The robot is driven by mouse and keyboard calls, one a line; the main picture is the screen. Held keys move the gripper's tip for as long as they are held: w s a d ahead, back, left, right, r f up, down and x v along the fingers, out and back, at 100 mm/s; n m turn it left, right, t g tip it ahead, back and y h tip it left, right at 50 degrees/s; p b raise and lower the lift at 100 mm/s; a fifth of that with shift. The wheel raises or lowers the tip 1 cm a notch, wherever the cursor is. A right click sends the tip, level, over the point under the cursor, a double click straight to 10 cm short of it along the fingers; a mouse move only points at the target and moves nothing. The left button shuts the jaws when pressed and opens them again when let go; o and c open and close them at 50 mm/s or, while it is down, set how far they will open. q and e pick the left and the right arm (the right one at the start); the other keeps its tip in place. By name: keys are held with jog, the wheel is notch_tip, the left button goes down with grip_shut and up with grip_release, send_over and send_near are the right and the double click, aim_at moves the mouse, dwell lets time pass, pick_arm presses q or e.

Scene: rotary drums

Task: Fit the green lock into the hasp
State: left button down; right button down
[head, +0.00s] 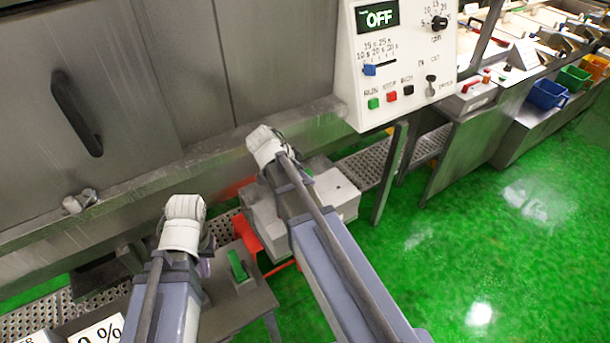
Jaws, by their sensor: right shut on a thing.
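My right arm reaches over a grey box (345,200) under the control panel. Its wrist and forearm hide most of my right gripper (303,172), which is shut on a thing. A small bit of green shows there, seemingly the green lock (308,171). My left arm is at the lower left, its gripper mostly hidden behind the forearm. Another green piece (237,265) sits on a small grey stand between the arms. I cannot make out the hasp for certain; a small metal fitting (78,202) is on the machine's ledge at the left.
A white control panel (405,60) reads OFF. A red part (247,238) lies between the arms. A perforated step (365,165) runs along the machine. A grey post (391,170) stands right of the box. Green floor at the right is clear. Blue bin (547,94) is far right.

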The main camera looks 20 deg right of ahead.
jog(key=shift+f+b, duration=1.85)
jog(key=shift+f, duration=0.3)
jog(key=shift+f+b, duration=2.65)
jog(key=shift+c, duration=2.2)
grip_release()
jog(key=p+v, duration=0.6)
jog(key=v, duration=0.1)
jog(key=shift+a+r+p, duration=0.2)
jog(key=shift+r+p, duration=0.1)
jog(key=shift+r, duration=0.1)
